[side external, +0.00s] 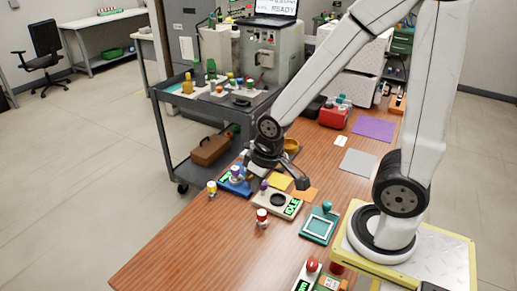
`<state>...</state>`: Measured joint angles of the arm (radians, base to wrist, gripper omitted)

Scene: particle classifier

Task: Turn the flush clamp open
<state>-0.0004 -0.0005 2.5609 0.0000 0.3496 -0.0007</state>
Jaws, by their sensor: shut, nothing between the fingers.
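My gripper (303,183) is small and dark at the end of my arm, low over the wooden table. It is shut and empty, above the far end of a pale device with a round black opening (278,199) and a green display. A small purple-topped part stands at that device's left end. I cannot tell whether the gripper touches anything. The flush clamp cannot be picked out with certainty at this size. A grey box-shaped machine (268,55) stands at the back, with a laptop on top that reads READY.
A teal square frame (320,225) is to the right. A dark cart (185,135) with several bottles stands behind. The table's front left (190,255) is clear.

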